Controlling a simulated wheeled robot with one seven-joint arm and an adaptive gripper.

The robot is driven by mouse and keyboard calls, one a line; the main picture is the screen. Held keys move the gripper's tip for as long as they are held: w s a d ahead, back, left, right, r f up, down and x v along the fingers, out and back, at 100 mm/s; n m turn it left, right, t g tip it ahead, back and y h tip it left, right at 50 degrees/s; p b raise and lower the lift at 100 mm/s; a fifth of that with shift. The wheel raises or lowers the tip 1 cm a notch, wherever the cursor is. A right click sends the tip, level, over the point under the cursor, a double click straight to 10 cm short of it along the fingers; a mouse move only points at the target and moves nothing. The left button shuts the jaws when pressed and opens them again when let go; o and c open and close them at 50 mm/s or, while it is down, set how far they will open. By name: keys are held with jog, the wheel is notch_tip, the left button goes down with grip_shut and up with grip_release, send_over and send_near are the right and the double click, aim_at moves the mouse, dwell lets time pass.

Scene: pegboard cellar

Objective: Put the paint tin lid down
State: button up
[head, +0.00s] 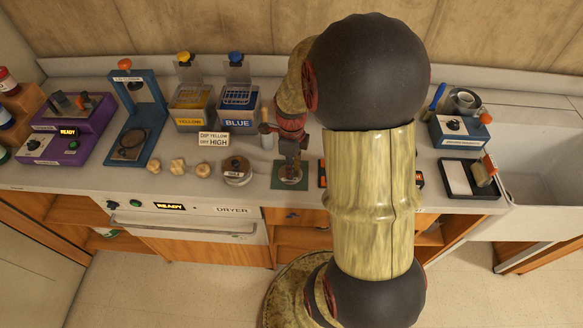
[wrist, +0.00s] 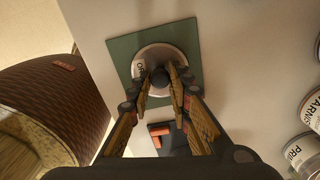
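The paint tin lid is a round silvery disc with a dark knob and a label; in the wrist view the lid (wrist: 148,59) lies over the middle of a green square mat (wrist: 121,47). My gripper (wrist: 161,74) points down at it, its fingers closed in on both sides of the knob. In the head view my gripper (head: 290,160) is over the lid (head: 291,173) and the green mat (head: 277,183) on the counter, partly hiding the lid. The lid looks level and at or very near the mat; I cannot tell a small gap.
Yellow (head: 192,108) and blue (head: 237,112) dip tanks stand behind. Labelled tins (wrist: 305,152) are at the right in the wrist view. A sink (head: 540,180) is far right.

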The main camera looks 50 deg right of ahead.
jog(key=shift+o, duration=1.4)
notch_tip(320, 180, up, 12)
jog(key=f+p, duration=0.1)
jog(key=p, duration=0.2)
jog(key=s+a+r+n+t, duration=0.2)
jog(key=s+a+r+n, duration=0.1)
jog(key=a+r+n, duration=0.5)
jog(key=s+a+r+n+t, duration=0.3)
jog(key=a+r+n, duration=0.4)
jog(key=a+n, duration=0.8)
jog(key=s+n, duration=0.1)
jog(key=n, duration=0.6)
jog(key=shift+r+t, duration=0.3)
jog(key=shift+r, duration=0.05)
jog(key=shift+d, duration=0.1)
jog(key=shift+c, duration=0.6)
